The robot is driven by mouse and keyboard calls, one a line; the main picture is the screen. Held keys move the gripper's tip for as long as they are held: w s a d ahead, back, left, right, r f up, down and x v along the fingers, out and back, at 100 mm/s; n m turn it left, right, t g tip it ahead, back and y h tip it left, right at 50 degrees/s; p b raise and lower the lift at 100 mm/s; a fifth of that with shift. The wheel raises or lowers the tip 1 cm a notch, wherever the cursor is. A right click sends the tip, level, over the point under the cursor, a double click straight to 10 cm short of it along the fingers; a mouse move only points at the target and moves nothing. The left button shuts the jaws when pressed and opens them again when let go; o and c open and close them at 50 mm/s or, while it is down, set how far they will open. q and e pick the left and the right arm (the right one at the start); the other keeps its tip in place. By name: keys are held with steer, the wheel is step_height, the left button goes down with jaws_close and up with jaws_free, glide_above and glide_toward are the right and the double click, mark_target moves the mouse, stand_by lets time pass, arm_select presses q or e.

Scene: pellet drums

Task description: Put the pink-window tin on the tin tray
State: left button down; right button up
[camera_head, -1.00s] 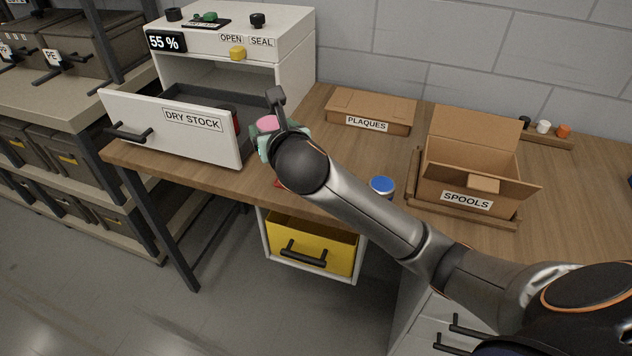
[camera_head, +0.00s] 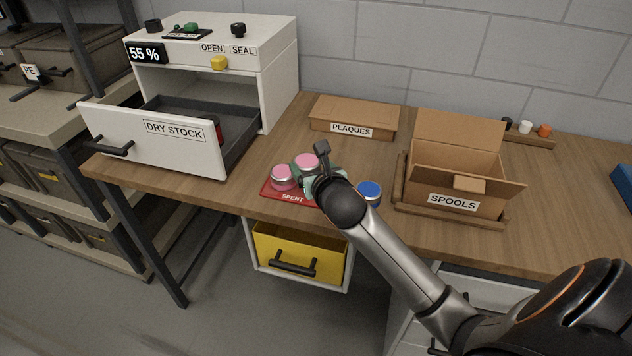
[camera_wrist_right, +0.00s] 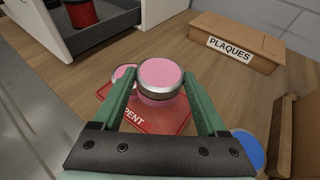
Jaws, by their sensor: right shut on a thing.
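My right gripper (camera_head: 309,175) is shut on a round pink-topped tin (camera_wrist_right: 160,73) with a silver rim; the tin also shows in the head view (camera_head: 306,161). The gripper holds it at the red tray marked SPENT (camera_wrist_right: 165,119), which also shows in the head view (camera_head: 292,198). I cannot tell whether the held tin touches the tray. A second pink-topped tin (camera_head: 283,173) sits on the tray's left side, close beside the held one and partly hidden in the wrist view (camera_wrist_right: 123,72). My left gripper is not in view.
A blue-topped tin (camera_head: 369,190) stands right of the tray. An open DRY STOCK drawer (camera_head: 150,139) with a red-and-black tin (camera_head: 217,131) juts out at left. A PLAQUES box (camera_head: 354,117) and open SPOOLS box (camera_head: 455,190) stand behind and right. The tabletop behind the tray is clear.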

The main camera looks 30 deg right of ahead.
steer(key=shift+s+d+f, duration=0.2)
steer(key=shift+d+f, duration=0.2)
steer(key=shift+f, duration=0.15)
steer(key=f, duration=0.2)
steer(key=shift+s+d+f+b, duration=0.15)
steer(key=shift+d+f+b, duration=0.05)
steer(key=shift+f+b, duration=0.15)
steer(key=shift+f, duration=0.4)
steer(key=shift+f, duration=0.15)
steer(key=o, duration=1.4)
steer(key=shift+r, duration=0.2)
steer(key=v, duration=1.2)
steer(key=shift+p, duration=0.35)
steer(key=shift+f, duration=0.1)
